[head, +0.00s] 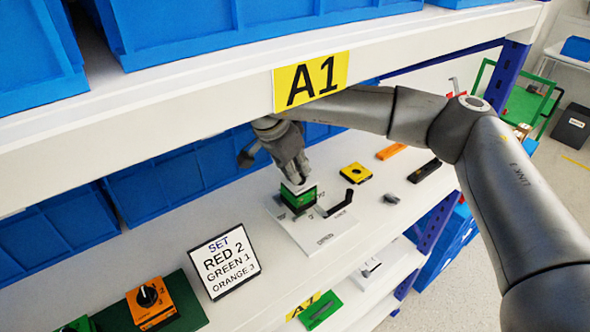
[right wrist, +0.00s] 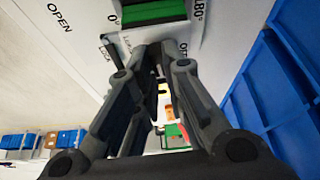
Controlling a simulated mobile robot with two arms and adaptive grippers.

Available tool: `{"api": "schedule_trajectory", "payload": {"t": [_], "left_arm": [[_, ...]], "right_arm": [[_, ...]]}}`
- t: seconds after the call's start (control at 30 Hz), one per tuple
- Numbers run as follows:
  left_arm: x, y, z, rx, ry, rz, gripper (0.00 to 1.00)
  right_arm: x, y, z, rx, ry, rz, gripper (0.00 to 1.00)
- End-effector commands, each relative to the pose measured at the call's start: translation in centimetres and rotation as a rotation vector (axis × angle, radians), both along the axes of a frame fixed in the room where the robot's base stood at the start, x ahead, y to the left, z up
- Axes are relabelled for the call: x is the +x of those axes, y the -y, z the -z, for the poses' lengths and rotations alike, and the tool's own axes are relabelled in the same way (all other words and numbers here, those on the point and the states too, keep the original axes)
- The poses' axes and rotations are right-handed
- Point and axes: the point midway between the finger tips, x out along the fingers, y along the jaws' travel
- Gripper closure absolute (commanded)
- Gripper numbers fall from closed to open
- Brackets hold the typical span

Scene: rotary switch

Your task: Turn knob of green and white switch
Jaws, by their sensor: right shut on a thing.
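The green and white switch (head: 299,197) stands on a white plate (head: 320,238) on the shelf. Its green body (right wrist: 152,12) also shows at the top of the right wrist view, beside printed angle marks. My right gripper (head: 294,178) reaches down from above and is shut at the top of this switch. The fingers cover the knob, so its angle is hidden. In the right wrist view the right fingertips (right wrist: 162,50) meet close below the green body. My left gripper is not in view.
A black lever (head: 340,204) stands right beside the switch on the plate. A sign (head: 225,262) and an orange switch (head: 150,303) are to the left. A yellow block (head: 355,173) lies behind. Blue bins (head: 165,185) line the back; an upper shelf (head: 200,100) hangs overhead.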

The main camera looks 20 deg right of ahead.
Motion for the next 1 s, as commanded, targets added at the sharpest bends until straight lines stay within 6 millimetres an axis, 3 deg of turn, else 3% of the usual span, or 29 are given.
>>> {"api": "schedule_trajectory", "payload": {"t": [0.5, 1.0], "left_arm": [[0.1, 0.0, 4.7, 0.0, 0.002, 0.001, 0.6], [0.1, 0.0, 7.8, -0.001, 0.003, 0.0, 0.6]], "right_arm": [[-0.3, 0.4, 0.4, 0.001, 0.005, -0.433, 1.0], [-0.6, 0.9, 0.2, 0.002, 0.005, -0.907, 1.0]]}}
